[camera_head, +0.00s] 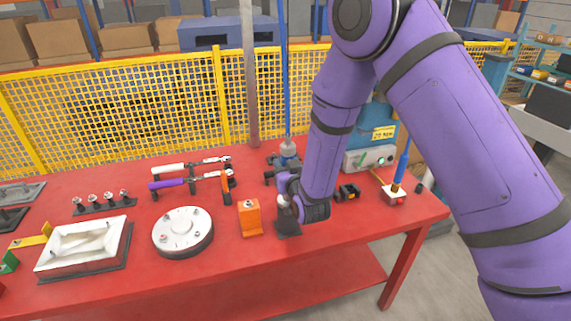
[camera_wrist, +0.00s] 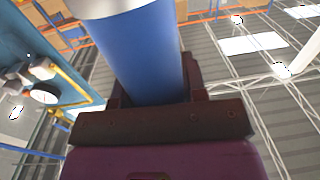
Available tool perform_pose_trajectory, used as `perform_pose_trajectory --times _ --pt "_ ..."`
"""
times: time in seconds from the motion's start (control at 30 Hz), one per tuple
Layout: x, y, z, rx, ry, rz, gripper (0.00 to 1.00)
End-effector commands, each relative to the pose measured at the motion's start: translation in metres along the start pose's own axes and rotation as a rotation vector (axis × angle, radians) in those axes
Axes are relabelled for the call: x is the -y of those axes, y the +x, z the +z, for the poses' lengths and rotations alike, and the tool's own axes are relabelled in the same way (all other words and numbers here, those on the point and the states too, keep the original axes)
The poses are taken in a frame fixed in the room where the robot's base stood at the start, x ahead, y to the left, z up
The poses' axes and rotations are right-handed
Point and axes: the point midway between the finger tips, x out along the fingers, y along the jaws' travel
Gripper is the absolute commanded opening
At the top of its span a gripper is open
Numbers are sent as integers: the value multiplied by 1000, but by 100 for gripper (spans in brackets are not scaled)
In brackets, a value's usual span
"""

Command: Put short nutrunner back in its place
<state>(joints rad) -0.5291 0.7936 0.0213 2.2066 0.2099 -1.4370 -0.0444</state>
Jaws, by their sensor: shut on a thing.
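My gripper (camera_head: 290,186) is low over the red table, right of the orange block. In the wrist view its dark jaws (camera_wrist: 160,118) are shut on a blue cylinder with a pale grey end, which I take to be the short nutrunner (camera_wrist: 140,62). In the head view my wrist hides most of it. A grey metallic piece (camera_head: 284,206) shows just beside the gripper, above a small dark stand (camera_head: 287,229). I cannot tell whether this piece belongs to the held tool or touches the stand. Another blue tool (camera_head: 402,167) stands upright in a white-and-red base (camera_head: 394,195) on the right.
The orange block (camera_head: 250,218) is close on the left, with a round metal flange (camera_head: 183,231) beyond it. Two ratchet wrenches (camera_head: 190,180) rest on holders behind. A teal unit (camera_head: 372,150) and a small black-and-yellow item (camera_head: 348,192) are right. The table's front right is bare.

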Motion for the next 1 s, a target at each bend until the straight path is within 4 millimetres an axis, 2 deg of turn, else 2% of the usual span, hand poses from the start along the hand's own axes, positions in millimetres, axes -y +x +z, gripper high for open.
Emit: perform_pose_trajectory --times 0.6,0.63,0.73,1.0 --pt "0 0 8 -3 0 0 0" --pt "0 0 8 -3 0 0 46" --pt "0 0 8 -3 0 0 69" --pt "0 -1 10 2 0 0 69"
